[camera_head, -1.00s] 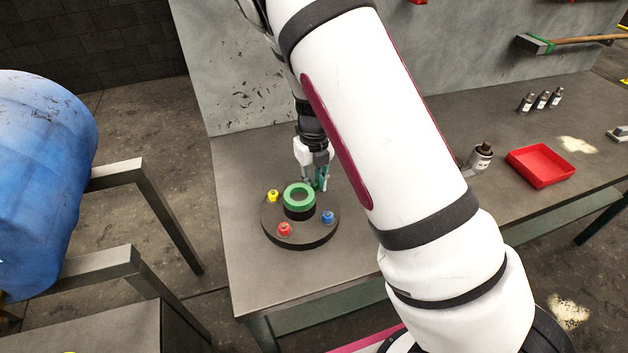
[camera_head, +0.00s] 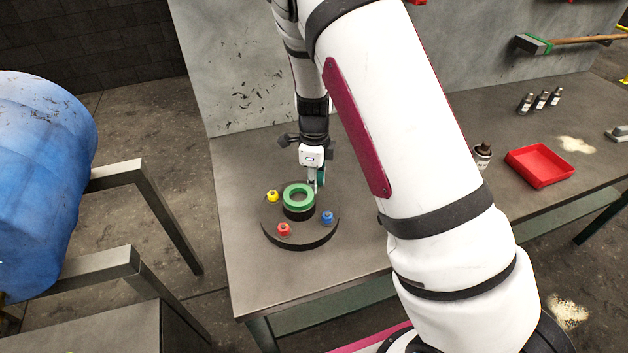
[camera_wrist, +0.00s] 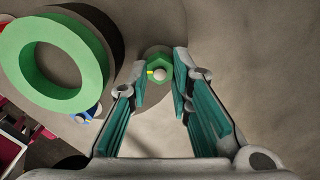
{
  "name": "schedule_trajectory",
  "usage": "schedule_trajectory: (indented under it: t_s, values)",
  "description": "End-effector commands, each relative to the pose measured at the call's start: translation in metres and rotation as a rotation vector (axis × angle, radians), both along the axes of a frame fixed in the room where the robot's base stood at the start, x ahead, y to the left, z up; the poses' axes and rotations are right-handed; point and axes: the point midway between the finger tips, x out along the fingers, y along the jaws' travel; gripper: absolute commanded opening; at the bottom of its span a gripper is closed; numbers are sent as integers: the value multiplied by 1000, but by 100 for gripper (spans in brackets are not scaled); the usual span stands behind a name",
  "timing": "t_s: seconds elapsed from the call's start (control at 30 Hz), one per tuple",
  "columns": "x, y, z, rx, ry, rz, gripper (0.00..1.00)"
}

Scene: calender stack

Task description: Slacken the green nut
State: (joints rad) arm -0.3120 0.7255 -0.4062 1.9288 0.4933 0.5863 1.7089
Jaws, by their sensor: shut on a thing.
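The green nut (camera_wrist: 153,61) shows between my fingertips in the wrist view, with a pale round stud end in its middle and a short yellow mark to the left of the stud. My gripper (camera_wrist: 162,80) is shut on it, one teal-padded finger on each side. In the head view my gripper (camera_head: 317,190) points down at the back right of the dark round base (camera_head: 300,239), and the green nut is hidden there. The yellow nut (camera_head: 273,196), red nut (camera_head: 284,229) and blue nut (camera_head: 327,217) sit around the base.
A thick green ring (camera_head: 290,205) on a dark hub stands in the middle of the base, close beside my gripper. A red tray (camera_head: 540,166) and small bottles (camera_head: 541,101) are farther right on the grey bench (camera_head: 243,270). A blue drum (camera_head: 45,175) is at left.

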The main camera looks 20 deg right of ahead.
Motion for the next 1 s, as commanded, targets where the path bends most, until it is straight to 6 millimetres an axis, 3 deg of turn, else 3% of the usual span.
schedule_trajectory:
  t_s: [1.0]
  values:
    - [4, 0, 0, -1, -3, 963, 0]
